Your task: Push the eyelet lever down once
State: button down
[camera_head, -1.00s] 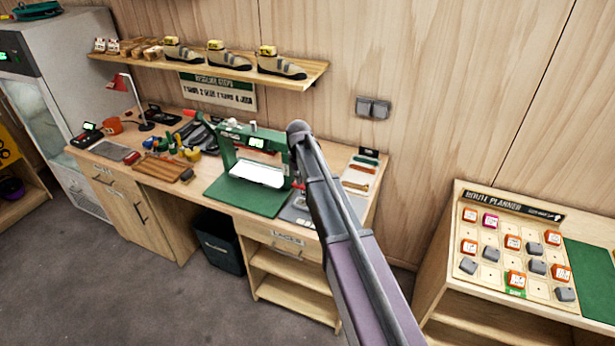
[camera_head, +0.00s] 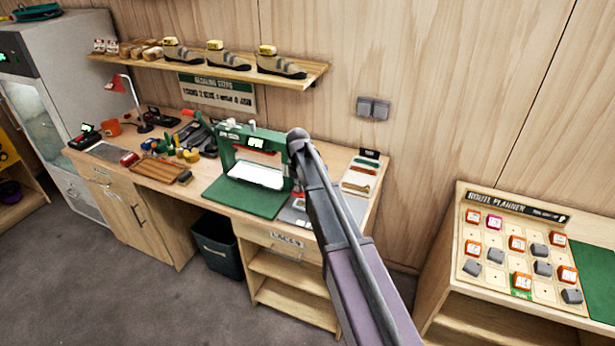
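A green press-like machine (camera_head: 229,142) with a small lit display stands on the workbench, left of my arm. A white tray-like plate (camera_head: 257,174) sits in its opening, above a green base mat (camera_head: 243,196). I cannot make out an eyelet lever for certain; the bench just right of the machine is partly covered by my arm. My arm reaches up from the lower right and its upper bend overlaps the machine's right side. My gripper does not show, so its state and its distance from any lever are hidden.
The workbench carries tools, an orange mug (camera_head: 115,128) and a red lamp (camera_head: 116,84) on the left. A shelf of shoes (camera_head: 278,64) hangs above. A route planner board (camera_head: 507,246) stands at the right. A dark bin (camera_head: 217,248) is below.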

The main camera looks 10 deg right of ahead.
aim_at(299, 194)
jog(key=shift+f+b, duration=1.5)
jog(key=shift+f, duration=0.05)
jog(key=shift+r, duration=0.1)
jog(key=shift+r+p, duration=0.15)
jog(key=shift+p, duration=0.15)
notch_tip(299, 194, up, 13)
jog(key=p, duration=1.2)
jog(key=shift+p, duration=0.35)
jog(key=s+d+f+m+b, duration=0.2)
jog(key=s+f+b, duration=0.2)
jog(key=s, duration=0.5)
jog(key=s+d+f+m+b, duration=0.2)
jog(key=s+f+b, duration=0.3)
jog(key=s, duration=0.5)
jog(key=s+d+f+m+b, duration=0.1)
jog(key=s+d+f+b, duration=0.3)
jog(key=s, duration=0.5)
jog(key=shift+s+f+m+b, duration=0.25)
jog(key=shift+f+m+b, duration=0.15)
jog(key=shift+f+b, duration=0.4)
